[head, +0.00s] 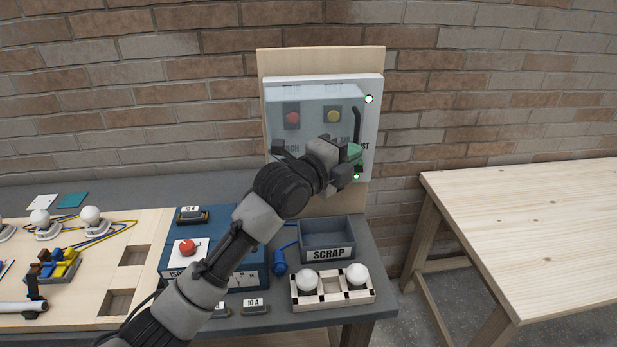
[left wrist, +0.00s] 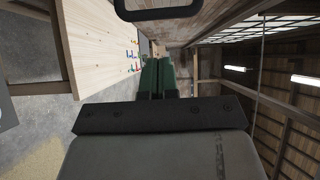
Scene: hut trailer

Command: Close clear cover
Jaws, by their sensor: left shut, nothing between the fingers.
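The clear cover (head: 315,103) is a see-through box in front of the white panel on the wall board. A red button and a yellow button show through it. It lies over the buttons; I cannot tell whether its edge is flush with the panel. Its black handle (head: 357,124) is at the right side, and a black bar like it shows at the top of the left wrist view (left wrist: 160,13). My left gripper (head: 355,153), with green fingers, is shut and empty just below the handle. It hides the cover's lower right part. My right gripper is not in view.
Green lights (head: 369,99) glow on the panel's right side. Below are a grey scrap bin (head: 327,234), a bulb holder (head: 333,290) and a blue box with a red knob (head: 187,248). A bare wooden table (head: 530,215) stands at the right, beyond a gap.

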